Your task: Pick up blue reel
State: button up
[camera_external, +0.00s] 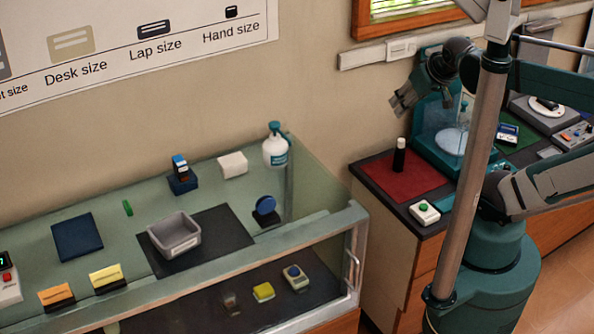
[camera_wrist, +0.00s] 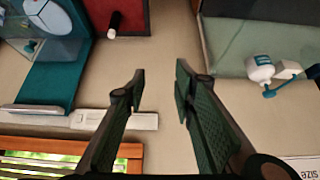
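A round blue disc on a dark stand, which looks like the blue reel (camera_external: 265,205), is in the glass display case at its right end, right of the grey bin, in the external view. I cannot make it out in the wrist view. My gripper (camera_external: 401,103) is high above the back of the right-hand counter, well away from the disc and to its upper right. In the wrist view my gripper (camera_wrist: 160,78) has its two fingers apart with nothing between them.
A white bottle with a teal top (camera_external: 275,150) stands behind the disc, near the glass end wall. The grey bin (camera_external: 186,243) sits on a black mat (camera_external: 228,232). A black cylinder (camera_external: 399,155) stands on a red mat (camera_external: 380,178) on the right-hand counter, below my gripper.

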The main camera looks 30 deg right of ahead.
jog(key=n+g, duration=0.7)
jog(key=n, duration=1.1)
send_over(265, 197)
jog(key=f, duration=0.3)
jog(key=d+f, duration=0.1)
jog(key=f, duration=0.1)
jog(key=shift+w+f, duration=0.2)
jog(key=shift+w, duration=0.05)
jog(key=shift+s+a+f, duration=0.2)
jog(key=shift+s+a, duration=0.15)
jog(key=shift+a, duration=0.2)
jog(key=shift+f, duration=0.1)
jog(key=shift+f, duration=1.2)
